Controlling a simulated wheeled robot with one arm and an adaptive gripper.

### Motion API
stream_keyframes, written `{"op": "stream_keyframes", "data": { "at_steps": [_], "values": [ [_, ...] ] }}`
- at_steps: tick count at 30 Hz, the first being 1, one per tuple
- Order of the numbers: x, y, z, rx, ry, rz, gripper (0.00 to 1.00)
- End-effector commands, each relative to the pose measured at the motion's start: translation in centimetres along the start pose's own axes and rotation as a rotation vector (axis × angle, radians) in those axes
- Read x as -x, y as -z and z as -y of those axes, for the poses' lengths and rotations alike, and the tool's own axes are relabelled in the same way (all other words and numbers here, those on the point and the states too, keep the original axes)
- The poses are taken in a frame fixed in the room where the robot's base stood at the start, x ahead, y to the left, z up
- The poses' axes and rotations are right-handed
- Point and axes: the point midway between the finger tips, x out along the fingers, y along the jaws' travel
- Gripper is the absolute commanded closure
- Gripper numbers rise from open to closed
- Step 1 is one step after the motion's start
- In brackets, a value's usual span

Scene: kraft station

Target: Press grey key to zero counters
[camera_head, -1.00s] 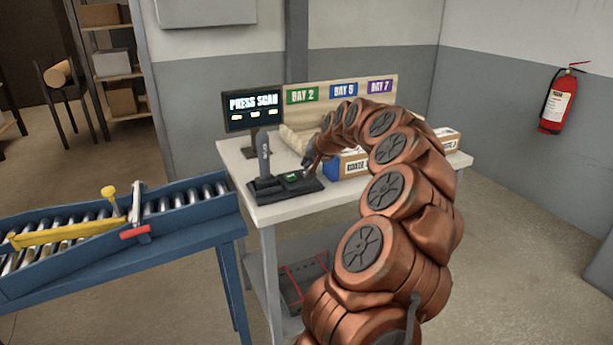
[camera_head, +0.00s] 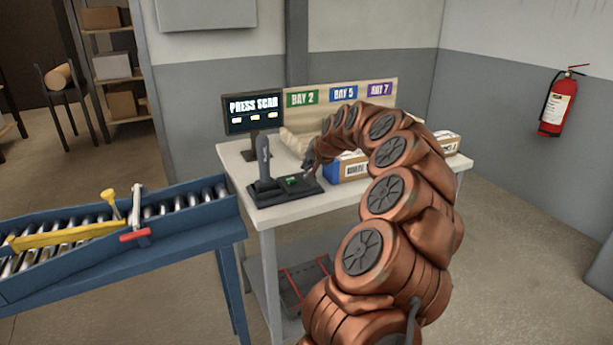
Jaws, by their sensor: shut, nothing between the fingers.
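A dark key panel (camera_head: 270,195) with a small green-lit patch (camera_head: 291,181) lies on the front left of the white table (camera_head: 300,210). I cannot make out the grey key; it is too small or hidden by my gripper. My gripper (camera_head: 308,172) is shut and empty, pointing down at the right end of the panel. I cannot tell whether its tips touch the panel. A monitor (camera_head: 252,107) behind the panel reads "PRESS SCAN" above several small yellow marks.
An upright dark scanner (camera_head: 263,162) stands at the panel's left. Labelled boxes (camera_head: 352,166) are right of my gripper, partly behind my arm. A blue roller conveyor (camera_head: 110,245) is at the left.

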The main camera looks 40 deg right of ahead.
Motion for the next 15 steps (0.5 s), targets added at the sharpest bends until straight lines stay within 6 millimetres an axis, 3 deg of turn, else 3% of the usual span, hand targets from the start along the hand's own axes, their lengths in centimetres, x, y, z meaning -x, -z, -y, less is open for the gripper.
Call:
{"op": "stream_keyframes", "data": {
  "at_steps": [15],
  "values": [
    [-0.41, -0.30, -0.30, 0.000, 0.000, 0.000, 1.00]
  ]
}}
